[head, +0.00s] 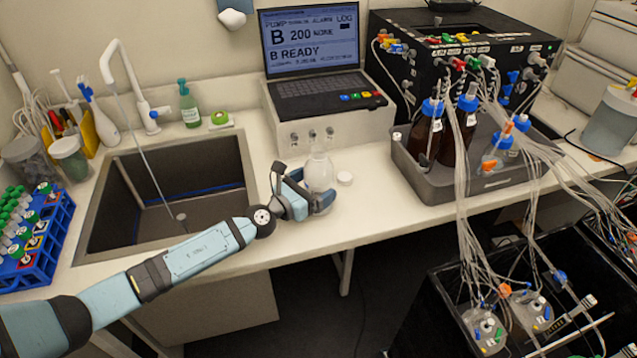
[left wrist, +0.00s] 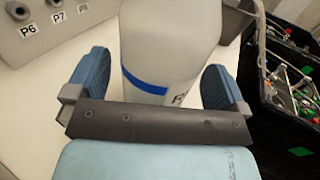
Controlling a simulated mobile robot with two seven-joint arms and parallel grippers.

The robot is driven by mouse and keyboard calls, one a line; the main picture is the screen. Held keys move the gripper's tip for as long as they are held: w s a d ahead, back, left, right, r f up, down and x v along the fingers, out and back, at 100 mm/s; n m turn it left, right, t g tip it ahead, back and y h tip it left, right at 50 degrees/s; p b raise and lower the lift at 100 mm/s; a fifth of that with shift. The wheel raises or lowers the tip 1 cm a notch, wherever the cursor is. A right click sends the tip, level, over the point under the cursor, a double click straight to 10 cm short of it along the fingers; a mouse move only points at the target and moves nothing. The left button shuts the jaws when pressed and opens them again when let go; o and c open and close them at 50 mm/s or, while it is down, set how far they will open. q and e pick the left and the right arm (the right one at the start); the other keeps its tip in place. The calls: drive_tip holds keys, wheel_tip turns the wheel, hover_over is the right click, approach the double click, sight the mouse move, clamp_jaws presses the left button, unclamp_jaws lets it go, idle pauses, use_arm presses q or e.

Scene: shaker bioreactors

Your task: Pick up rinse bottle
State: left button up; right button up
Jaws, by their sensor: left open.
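The rinse bottle (head: 319,168), pale and translucent, stands upright on the white counter just right of the sink. In the left wrist view the bottle (left wrist: 168,40) is large and shows a blue band low on its body. My left gripper (head: 310,193) reaches in from the left at the bottle's lower body. The gripper (left wrist: 156,85) is open, with one blue finger pad on each side of the bottle. Gaps show between the pads and the bottle. The palm hides the bottle's base in the wrist view. My right gripper is not in view.
Behind stands a white console (head: 318,125) with a laptop. A grey tray (head: 440,188) with brown bottles and tubing is to the right. The sink (head: 165,240) lies left, under my arm.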

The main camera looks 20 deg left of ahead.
use_arm(q)
drive_tip(key=shift+x, duration=1)
drive_tip(key=shift+a, duration=0.1)
drive_tip(key=shift+c, duration=0.5)
drive_tip(key=c, duration=1)
drive_tip(key=shift+r, duration=0.1)
